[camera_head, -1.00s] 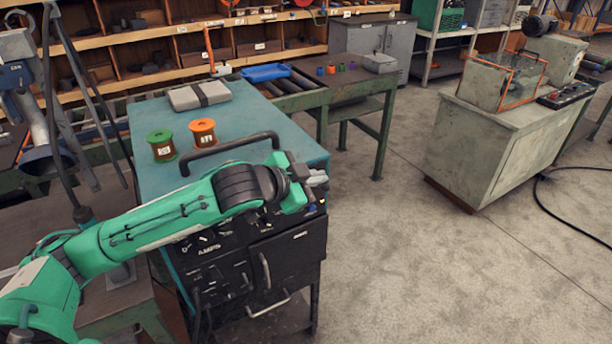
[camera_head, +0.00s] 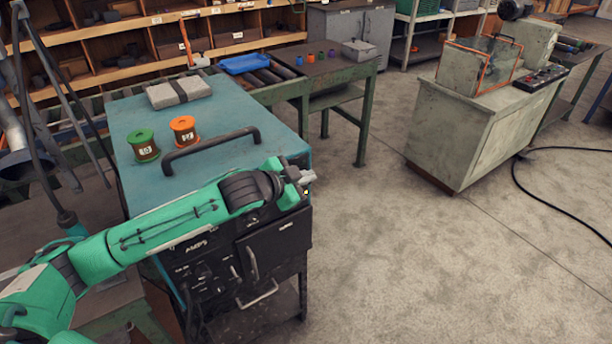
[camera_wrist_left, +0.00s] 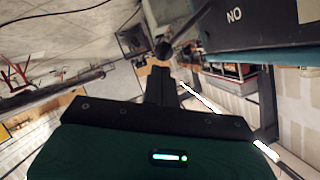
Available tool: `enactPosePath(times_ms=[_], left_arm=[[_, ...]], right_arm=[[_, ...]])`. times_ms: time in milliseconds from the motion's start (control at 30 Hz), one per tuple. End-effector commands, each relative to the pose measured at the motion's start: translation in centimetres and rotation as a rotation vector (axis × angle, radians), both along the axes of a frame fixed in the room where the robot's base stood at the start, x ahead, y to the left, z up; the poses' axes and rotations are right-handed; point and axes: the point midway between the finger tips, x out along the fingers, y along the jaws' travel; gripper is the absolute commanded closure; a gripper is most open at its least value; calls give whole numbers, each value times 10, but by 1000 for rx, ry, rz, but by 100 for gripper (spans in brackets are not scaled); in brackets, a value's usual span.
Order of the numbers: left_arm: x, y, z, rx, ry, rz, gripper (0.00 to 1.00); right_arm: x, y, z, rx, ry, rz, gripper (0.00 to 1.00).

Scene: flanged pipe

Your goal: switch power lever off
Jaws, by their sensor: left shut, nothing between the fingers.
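The power machine has a teal top (camera_head: 215,105) and a black front panel (camera_head: 275,245) with dials, an AMPS label and handles. My left gripper (camera_head: 303,180) is shut and empty at the machine's upper right front corner. In the left wrist view, my left gripper (camera_wrist_left: 160,82) points at a dark rod with a round knob (camera_wrist_left: 165,48), which looks like the power lever. The knob is just past the fingertips; I cannot tell whether they touch. The rod runs toward a dark panel (camera_wrist_left: 260,22) with upside-down ON lettering. In the head view my arm hides the lever.
Green (camera_head: 143,145) and orange (camera_head: 184,130) spools and a grey box (camera_head: 178,92) stand on the machine's top, behind a black handle (camera_head: 210,148). A roller table (camera_head: 340,72) stands behind. A pale cabinet (camera_head: 470,130) is at right. Floor between is clear.

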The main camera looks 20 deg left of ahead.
Motion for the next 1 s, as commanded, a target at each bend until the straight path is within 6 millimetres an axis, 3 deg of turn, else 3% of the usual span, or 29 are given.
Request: enactPosePath(times_ms=[767,1000], left_arm=[[-4,-5,-13,101,-77,0,100],[-6,-8,-26,186,-145,-1,100]], right_arm=[[0,3,-10,3,1,-2,64],[-1,3,-21,3,1,-2,64]])
